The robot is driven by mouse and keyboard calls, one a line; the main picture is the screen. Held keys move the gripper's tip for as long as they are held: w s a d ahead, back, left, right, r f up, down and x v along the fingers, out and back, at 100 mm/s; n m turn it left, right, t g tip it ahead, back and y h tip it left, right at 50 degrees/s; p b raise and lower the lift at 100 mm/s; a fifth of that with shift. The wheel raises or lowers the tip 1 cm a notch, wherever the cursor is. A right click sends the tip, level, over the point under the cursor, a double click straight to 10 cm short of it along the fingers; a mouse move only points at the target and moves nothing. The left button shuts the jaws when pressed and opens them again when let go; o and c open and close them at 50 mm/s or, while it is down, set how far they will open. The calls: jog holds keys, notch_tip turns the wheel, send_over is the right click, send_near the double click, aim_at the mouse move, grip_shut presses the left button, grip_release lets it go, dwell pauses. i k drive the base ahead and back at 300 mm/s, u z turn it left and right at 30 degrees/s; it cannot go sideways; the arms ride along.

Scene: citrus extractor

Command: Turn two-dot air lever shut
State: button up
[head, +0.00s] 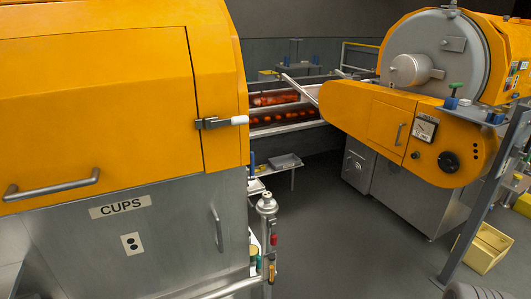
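A metal pipe post (267,207) stands at that machine's right corner. Small coloured fittings are on it: a red one (274,239), and an orange one (271,270) lower down. They are too small to tell which is the two-dot air lever, or whether it is open or shut. My gripper is not in view.
The left machine has an orange hood (95,100) with a white-tipped latch (222,122). A second orange machine (405,125) stands at the right, with a yellow crate (483,248) on the floor. The grey floor (345,240) between them is clear.

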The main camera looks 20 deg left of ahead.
aim_at(252, 175)
jog(key=i, duration=0.9)
jog(key=u, duration=2.75)
